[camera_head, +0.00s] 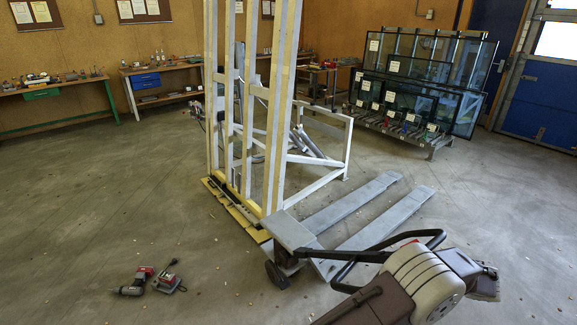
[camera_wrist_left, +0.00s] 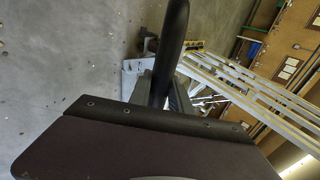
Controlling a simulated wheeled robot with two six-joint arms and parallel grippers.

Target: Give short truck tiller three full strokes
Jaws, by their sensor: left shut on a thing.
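The short pallet truck stands on the floor in the head view, its two grey forks (camera_head: 356,205) pointing away and to the right, with a dark wheel (camera_head: 277,275) at its near end. Its black tiller (camera_head: 366,255) leans toward me and ends in a loop partly hidden by my brown and cream arm. In the left wrist view the dark tiller bar (camera_wrist_left: 174,40) runs down between the fingers of my left gripper (camera_wrist_left: 164,90), which is shut on it. The arm hides the fingertips in the head view. My right gripper is not in view.
A white frame (camera_head: 280,120) on a yellow-edged base stands just beyond the truck. Red-and-grey power tools (camera_head: 140,281) lie on the floor at lower left. Workbenches (camera_head: 160,72) line the back wall, and a glass rack (camera_head: 420,85) stands at back right. The left floor is mostly clear.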

